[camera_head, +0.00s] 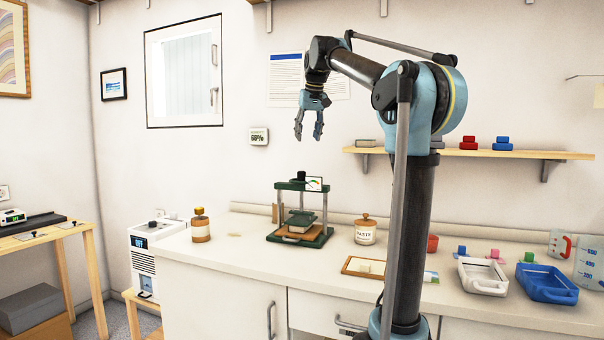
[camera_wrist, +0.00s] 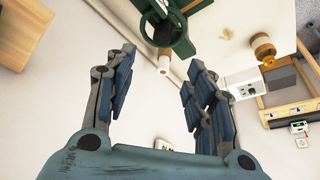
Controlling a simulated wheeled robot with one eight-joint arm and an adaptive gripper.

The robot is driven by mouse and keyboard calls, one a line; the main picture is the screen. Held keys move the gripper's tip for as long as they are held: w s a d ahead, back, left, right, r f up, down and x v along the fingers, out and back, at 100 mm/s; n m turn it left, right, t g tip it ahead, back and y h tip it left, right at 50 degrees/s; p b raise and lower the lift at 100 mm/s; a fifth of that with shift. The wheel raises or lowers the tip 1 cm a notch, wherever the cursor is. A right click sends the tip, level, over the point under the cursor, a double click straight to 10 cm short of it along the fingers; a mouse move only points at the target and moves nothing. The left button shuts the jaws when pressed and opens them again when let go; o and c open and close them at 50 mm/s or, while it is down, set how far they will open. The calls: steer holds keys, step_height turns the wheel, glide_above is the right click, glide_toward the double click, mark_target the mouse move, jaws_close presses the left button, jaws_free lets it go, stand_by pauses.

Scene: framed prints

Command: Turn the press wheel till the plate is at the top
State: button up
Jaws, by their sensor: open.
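The press (camera_head: 272,236) is a dark green frame on the white counter. A dark knob or wheel (camera_head: 301,175) shows at its top, and a small dial gauge (camera_head: 314,184) is beside it. The green plate (camera_head: 300,219) sits low in the frame, close above a brown board (camera_head: 303,233); I cannot tell if they touch. My gripper (camera_head: 308,136) is open and empty, pointing down in the air above the press.
An amber bottle (camera_head: 201,226) is left of the press and a paste jar (camera_head: 365,230) right of it. A framed board (camera_head: 362,267) lies in front of the jar. Trays (camera_head: 547,284) stand at the right. A shelf (camera_head: 480,153) juts from the wall behind my arm.

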mark_target(301, 177)
steer(key=x, duration=1.5)
steer(key=shift+a+f, duration=0.15)
steer(key=shift+f, duration=0.2)
steer(key=c, duration=1.1)
